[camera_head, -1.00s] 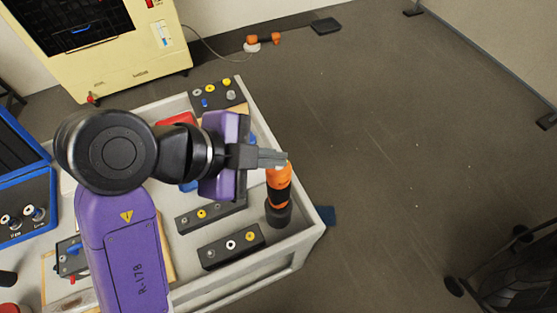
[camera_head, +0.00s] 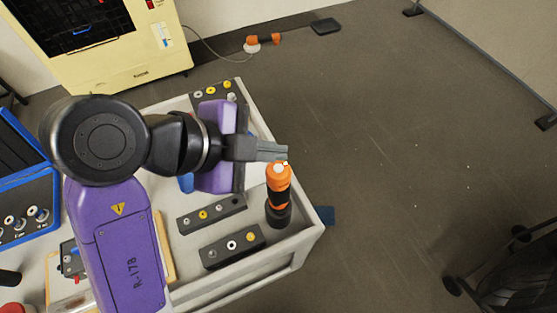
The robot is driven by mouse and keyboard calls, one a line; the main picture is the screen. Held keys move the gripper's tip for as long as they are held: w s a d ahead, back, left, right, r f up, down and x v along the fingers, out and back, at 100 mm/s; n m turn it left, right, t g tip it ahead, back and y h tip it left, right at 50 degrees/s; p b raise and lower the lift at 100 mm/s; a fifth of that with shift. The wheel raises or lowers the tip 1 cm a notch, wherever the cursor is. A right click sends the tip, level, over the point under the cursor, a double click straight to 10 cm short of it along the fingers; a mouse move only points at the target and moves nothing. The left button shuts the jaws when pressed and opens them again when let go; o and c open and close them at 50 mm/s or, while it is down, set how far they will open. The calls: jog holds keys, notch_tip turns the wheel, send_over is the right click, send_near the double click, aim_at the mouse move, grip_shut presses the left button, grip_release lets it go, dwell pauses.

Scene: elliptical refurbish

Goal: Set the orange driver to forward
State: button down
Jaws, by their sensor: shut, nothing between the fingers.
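The orange driver (camera_head: 279,181) stands upright at the right edge of the grey cart, orange above and black at its foot. A small white spot shows on its top. My gripper (camera_head: 286,152) is shut, with its fingertips at or just behind the driver's top end. I cannot tell whether the fingers touch the driver. The driver's forward setting is too small to make out.
The cart (camera_head: 292,258) holds dark blocks with round knobs, one in front (camera_head: 232,246) and one behind it (camera_head: 212,214). Another knob block (camera_head: 212,95) lies at the back. A yellow machine (camera_head: 120,50) stands behind.

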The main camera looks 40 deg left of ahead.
notch_tip(320, 180, up, 4)
jog(key=shift+r+p, duration=0.2)
jog(key=shift+p, duration=0.75)
jog(key=w+a+r+n+t+y, duration=0.7)
jog(key=w+n+y, duration=0.1)
jog(key=n, duration=0.4)
jog(key=s+d+f+n+y, duration=0.1)
jog(key=d+f+n+y, duration=0.2)
jog(key=d, duration=0.4)
jog(key=s+d+f+n+y+b, duration=0.1)
jog(key=d+f+n, duration=0.35)
jog(key=d, duration=0.35)
jog(key=s+d+f+n+y, duration=0.1)
jog(key=d+f+n+y, duration=0.15)
jog(key=d+f, duration=0.35)
jog(key=s+d+f+m+h, duration=0.3)
jog(key=s+d+h, duration=0.1)
jog(key=s+d, duration=0.3)
jog(key=s+d+f+m+h+b, duration=0.1)
jog(key=s+d+f+m+h, duration=0.2)
jog(key=s+d, duration=0.4)
jog(key=s+d+f+m+g+h, duration=0.1)
jog(key=s+d+f+m+h, duration=0.2)
jog(key=d, duration=0.8)
jog(key=s+h, duration=0.2)
jog(key=s, duration=0.2)
jog(key=shift+d+m+b, duration=0.2)
jog(key=shift+m+b, duration=0.1)
jog(key=shift+b, duration=0.05)
